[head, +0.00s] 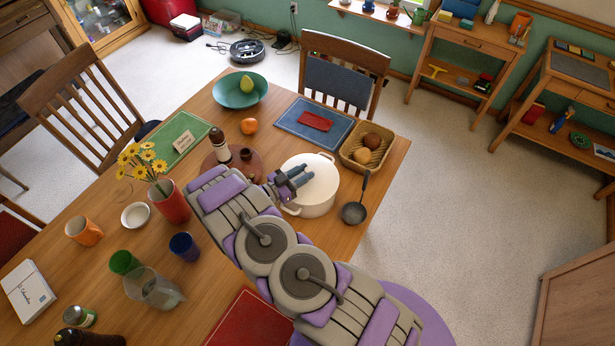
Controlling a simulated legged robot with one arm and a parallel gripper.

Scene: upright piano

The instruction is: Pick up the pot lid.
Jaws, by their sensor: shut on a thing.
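A white pot (309,207) with two side handles stands on the wooden table, toward its right side. Its pale lid (318,177) covers the top and appears seated on the rim; I cannot make out a gap. My gripper (296,177) is over the left part of the lid, near its centre. The jaws are shut on the lid, and they hide its knob. My purple and grey arm reaches in from the bottom right and hides part of the table.
A dark ladle (357,207) lies just right of the pot. A vase of yellow flowers (171,203), cups and a glass crowd the left side.

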